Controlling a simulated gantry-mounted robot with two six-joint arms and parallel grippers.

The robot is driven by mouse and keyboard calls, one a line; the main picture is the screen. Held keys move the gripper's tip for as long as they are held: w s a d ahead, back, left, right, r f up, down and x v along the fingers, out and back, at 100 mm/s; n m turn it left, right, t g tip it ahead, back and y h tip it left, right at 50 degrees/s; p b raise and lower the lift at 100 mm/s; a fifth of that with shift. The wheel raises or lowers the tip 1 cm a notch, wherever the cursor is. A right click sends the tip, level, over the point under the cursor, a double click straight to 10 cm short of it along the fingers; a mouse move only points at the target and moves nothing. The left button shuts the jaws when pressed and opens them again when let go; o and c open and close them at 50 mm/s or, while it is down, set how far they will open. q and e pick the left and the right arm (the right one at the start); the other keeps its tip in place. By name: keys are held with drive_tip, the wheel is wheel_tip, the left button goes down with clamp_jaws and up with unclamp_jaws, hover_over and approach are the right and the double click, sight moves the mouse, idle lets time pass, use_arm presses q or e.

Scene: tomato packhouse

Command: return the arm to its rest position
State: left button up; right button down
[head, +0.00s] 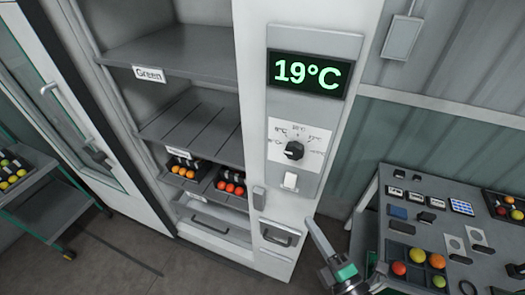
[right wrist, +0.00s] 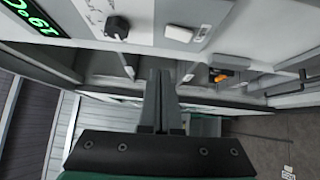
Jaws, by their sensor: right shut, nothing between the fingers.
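My right gripper (head: 316,232) is at the bottom of the head view, in front of the lower part of the white cabinet panel (head: 330,120). Its fingers are shut with nothing between them. In the right wrist view the closed fingers (right wrist: 159,85) point toward the cabinet front, below the knob and the switch. I cannot tell from these views whether the fingertips touch the panel. The left gripper is not in view.
The panel carries a 19°C display (head: 310,74), a black knob (head: 294,150) and a white switch (head: 290,181). Open shelves (head: 170,45) hold tomato trays at left. A grey worktable (head: 400,215) with tomatoes stands at right. A cart (head: 40,185) is at far left.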

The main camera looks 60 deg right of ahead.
drive_tip(key=shift+w, duration=0.1)
drive_tip(key=w+a+r+m+t+h, duration=0.15)
drive_tip(key=w+r+m, duration=0.25)
drive_tip(key=r, duration=0.6)
drive_tip(key=w+r+m+t+h, duration=0.15)
drive_tip(key=w+r+m, duration=0.3)
drive_tip(key=r, duration=0.45)
drive_tip(key=w+a+r+m+t+h, duration=0.1)
drive_tip(key=w+r+m+t, duration=0.3)
drive_tip(key=r, duration=0.6)
drive_tip(key=a+r+n+t+y, duration=0.1)
drive_tip(key=a+r+t+y, duration=0.1)
drive_tip(key=a+r+y, duration=0.45)
drive_tip(key=a+r+n+t+y, duration=0.1)
drive_tip(key=a+r+t+y, duration=0.25)
drive_tip(key=r+y, duration=0.6)
wheel_tip(320, 180, up, 13)
drive_tip(key=p, duration=1.3)
drive_tip(key=shift+w+a+m+g, duration=0.2)
drive_tip(key=shift+w+m+g, duration=0.15)
drive_tip(key=shift+r, duration=0.15)
